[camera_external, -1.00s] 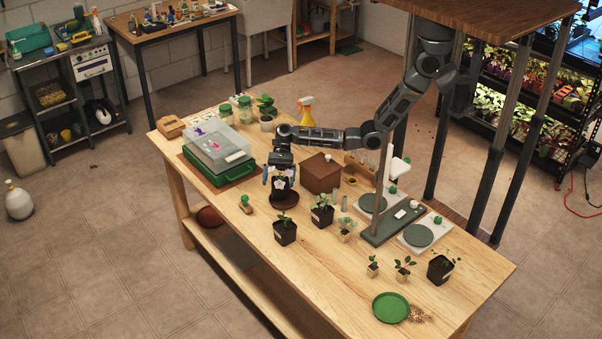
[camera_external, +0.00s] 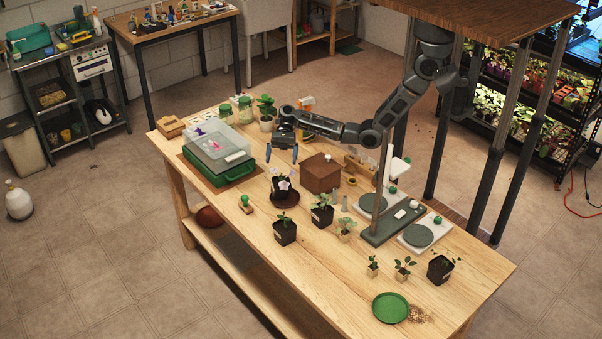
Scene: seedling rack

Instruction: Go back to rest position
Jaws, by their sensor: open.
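My gripper (camera_external: 281,153) is above the table, just behind and above a potted plant with pale flowers. Its fingers are apart and nothing shows between them. The pale-flowered plant (camera_external: 282,185) stands upright in a dark pot on a dark brown round saucer (camera_external: 285,200). My gripper is apart from the plant. My arm reaches in from the upper right, over the back of the table.
The wooden table (camera_external: 330,285) holds a brown box (camera_external: 321,174), a green case (camera_external: 222,172), dark potted seedlings (camera_external: 285,232), a grey stand (camera_external: 393,224) and a green dish (camera_external: 390,307). The table's front left is clear.

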